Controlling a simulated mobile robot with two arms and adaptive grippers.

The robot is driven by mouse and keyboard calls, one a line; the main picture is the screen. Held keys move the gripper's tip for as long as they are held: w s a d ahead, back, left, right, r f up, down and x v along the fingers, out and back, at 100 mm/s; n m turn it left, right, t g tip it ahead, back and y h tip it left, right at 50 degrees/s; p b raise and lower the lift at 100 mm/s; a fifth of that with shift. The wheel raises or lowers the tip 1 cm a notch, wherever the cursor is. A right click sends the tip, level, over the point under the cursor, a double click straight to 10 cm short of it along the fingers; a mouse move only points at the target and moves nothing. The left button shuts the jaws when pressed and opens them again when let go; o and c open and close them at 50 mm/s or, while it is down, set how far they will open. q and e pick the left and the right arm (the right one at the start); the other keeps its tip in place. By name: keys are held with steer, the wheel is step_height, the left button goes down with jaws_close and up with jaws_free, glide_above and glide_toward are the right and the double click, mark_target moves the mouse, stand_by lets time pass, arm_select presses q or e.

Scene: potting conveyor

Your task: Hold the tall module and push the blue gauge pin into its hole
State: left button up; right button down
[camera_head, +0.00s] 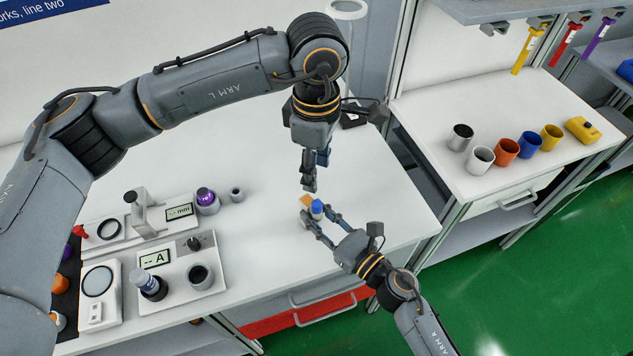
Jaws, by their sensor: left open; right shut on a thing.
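A small upright piece with a blue top (317,207) stands on the white bench, near its right part. I take its body to be the tall module and the blue part to be the gauge pin, but they are too small to tell apart clearly. My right gripper (317,215) reaches in from the lower right and is shut on the module, one finger on either side. My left gripper (309,186) points down just above and behind the blue top, open and apart from it. The hole is not visible.
A small orange-tan piece (306,201) lies beside the module. Several coloured cups (506,151) stand on the right bench. The bench between is clear.

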arm_select(q)
steer(key=shift+r, duration=1.45)
arm_select(e)
steer(key=c, duration=1)
jaws_free()
